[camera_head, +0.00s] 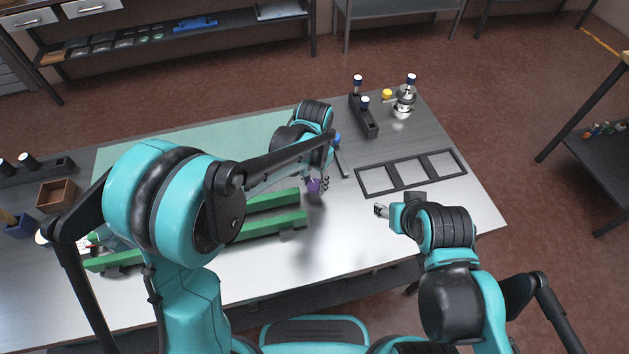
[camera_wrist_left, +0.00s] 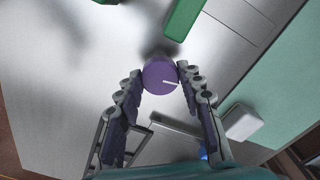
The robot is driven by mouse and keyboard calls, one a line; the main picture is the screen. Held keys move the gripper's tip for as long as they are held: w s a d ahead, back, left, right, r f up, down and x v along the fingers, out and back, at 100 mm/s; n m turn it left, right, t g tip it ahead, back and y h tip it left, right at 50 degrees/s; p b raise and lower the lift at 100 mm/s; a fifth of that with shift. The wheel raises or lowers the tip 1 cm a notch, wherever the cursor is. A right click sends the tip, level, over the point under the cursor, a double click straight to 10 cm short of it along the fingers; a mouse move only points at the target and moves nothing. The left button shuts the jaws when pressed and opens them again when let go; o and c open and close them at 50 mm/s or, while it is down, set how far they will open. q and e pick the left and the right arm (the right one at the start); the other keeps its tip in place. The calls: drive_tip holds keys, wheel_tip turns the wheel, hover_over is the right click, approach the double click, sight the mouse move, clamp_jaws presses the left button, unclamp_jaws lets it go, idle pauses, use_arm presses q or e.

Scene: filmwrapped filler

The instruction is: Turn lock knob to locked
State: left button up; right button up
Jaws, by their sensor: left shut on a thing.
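A purple round knob (camera_wrist_left: 158,78) with a white line on its face sits between the fingertips of my left gripper (camera_wrist_left: 161,72) in the left wrist view. The fingers touch it from both sides and are shut on it. The white line points to the right and slightly down in that view. In the head view the purple knob (camera_head: 313,185) shows partly behind my left gripper (camera_head: 319,183), over the bright middle of the table. What the knob is mounted on is hidden. My right gripper (camera_head: 381,210) is over the table's right part, away from the knob; its finger opening is unclear.
Green rails (camera_head: 265,226) lie left of the knob. A black three-window frame (camera_head: 393,187) lies to the right. A dark holder (camera_head: 364,118) with capped bottles and a silver vessel (camera_head: 404,103) stand at the back right. The table's front right is clear.

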sight(314, 184)
use_arm(q)
drive_tip(key=shift+m, duration=1.2)
drive_tip(key=o, duration=0.9)
drive_tip(key=shift+r, duration=0.1)
wheel_tip(314, 184, up, 12)
drive_tip(key=shift+f, duration=0.1)
